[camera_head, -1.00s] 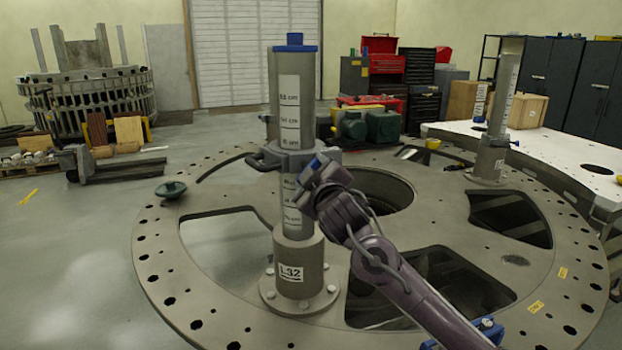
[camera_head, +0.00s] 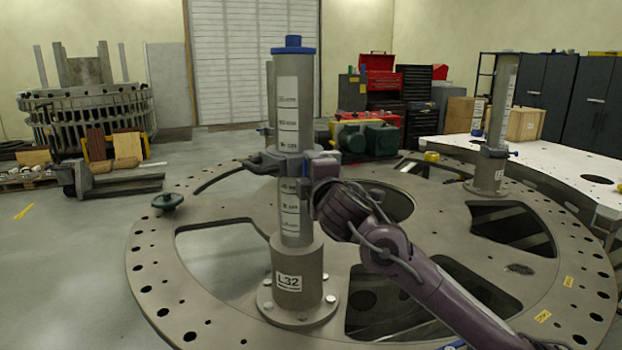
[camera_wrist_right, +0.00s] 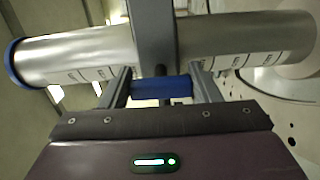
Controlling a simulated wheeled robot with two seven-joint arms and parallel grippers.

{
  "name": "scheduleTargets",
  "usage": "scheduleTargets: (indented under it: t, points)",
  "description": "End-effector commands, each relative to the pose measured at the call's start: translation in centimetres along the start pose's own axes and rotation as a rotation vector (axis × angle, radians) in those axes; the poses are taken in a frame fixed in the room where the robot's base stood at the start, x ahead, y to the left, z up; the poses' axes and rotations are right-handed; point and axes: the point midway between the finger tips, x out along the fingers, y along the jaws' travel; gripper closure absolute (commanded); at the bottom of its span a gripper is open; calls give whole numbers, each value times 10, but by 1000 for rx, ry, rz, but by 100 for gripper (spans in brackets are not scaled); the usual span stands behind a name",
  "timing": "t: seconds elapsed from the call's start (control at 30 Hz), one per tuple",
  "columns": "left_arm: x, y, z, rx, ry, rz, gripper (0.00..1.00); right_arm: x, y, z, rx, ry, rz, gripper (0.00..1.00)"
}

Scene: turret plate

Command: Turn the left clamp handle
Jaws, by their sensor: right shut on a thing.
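The upright post (camera_head: 292,105) with scale labels and a blue cap stands on the turret plate (camera_head: 190,318). A grey clamp (camera_head: 285,163) sits around the post at mid height. My right gripper (camera_head: 312,178) is at the clamp's right side, and its arm comes in from the lower right. In the right wrist view, the blue clamp handle (camera_wrist_right: 162,87) lies between the two fingers of my right gripper (camera_wrist_right: 163,90), which is shut on it. The post (camera_wrist_right: 222,38) runs across that view behind the handle. In the head view the gripper mostly hides the handle. My left gripper is not in view.
The round plate has large cut-outs and many rim holes. A second post (camera_head: 497,120) with a clamp stands at the right, near a white table (camera_head: 560,165).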

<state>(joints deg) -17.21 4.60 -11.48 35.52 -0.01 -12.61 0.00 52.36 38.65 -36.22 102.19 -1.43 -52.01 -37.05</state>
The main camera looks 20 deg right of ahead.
Motion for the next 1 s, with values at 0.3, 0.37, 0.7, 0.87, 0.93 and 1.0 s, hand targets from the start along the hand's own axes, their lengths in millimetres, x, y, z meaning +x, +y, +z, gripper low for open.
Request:
scheduleTargets:
  t: [0.3, 0.37, 0.7, 0.87, 0.93, 1.0]
  points:
    - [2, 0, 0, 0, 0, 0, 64, 0, 0, 0, -36, 1, -1, 66]
    - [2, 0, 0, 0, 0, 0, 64, 0, 0, 0, -36, 1, -1, 66]
    - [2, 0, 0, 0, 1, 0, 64, 0, 0, 0, -35, 1, -1, 28]
    - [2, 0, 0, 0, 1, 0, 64, 0, 0, 0, -34, 1, -1, 22]
    - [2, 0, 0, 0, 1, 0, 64, 0, 0, 0, -33, 1, -1, 22]
    - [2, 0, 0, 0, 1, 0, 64, 0, 0, 0, -33, 1, 0, 22]
